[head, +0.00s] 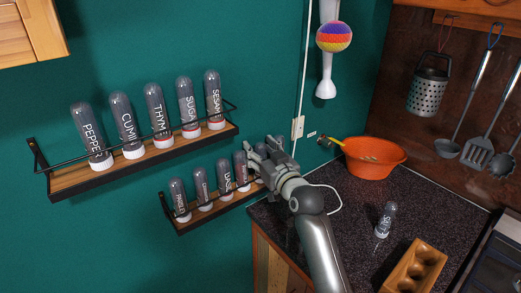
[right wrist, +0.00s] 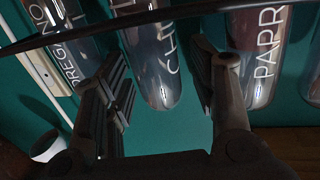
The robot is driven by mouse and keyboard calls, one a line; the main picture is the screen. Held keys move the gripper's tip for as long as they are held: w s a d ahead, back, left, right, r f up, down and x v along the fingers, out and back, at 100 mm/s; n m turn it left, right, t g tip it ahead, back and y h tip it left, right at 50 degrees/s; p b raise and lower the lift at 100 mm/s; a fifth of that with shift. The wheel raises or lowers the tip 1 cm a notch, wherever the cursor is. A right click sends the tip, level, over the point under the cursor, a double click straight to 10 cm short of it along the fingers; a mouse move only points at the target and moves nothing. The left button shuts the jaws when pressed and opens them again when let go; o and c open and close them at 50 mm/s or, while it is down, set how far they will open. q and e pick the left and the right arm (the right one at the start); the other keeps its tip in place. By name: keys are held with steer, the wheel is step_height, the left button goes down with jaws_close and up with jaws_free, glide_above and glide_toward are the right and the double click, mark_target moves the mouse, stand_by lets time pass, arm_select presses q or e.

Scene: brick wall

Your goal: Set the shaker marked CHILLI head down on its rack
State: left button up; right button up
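The shaker marked CHI… (right wrist: 152,62) is a clear, round-ended tube with dark contents, its lettering partly cut off. In the right wrist view it is between the two fingers of my right gripper (right wrist: 160,72), which are apart, with a gap at least on the right. In the head view my right gripper (head: 262,152) is at the right end of the lower rack (head: 215,213) and hides the shakers there. The shaker's cap end is out of the wrist view. My left gripper does not show.
Shakers marked OREGANO (right wrist: 62,40) and PAPR… (right wrist: 258,50) flank the fingers closely. A rack rail (right wrist: 150,16) crosses above. The upper rack (head: 150,163) holds several shakers. The counter holds an orange bowl (head: 374,158), a shaker (head: 385,220) and a wooden block (head: 415,270).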

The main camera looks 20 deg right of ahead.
steer(key=s+d, duration=0.1)
steer(key=s, duration=1.1)
steer(key=shift+d, duration=0.4)
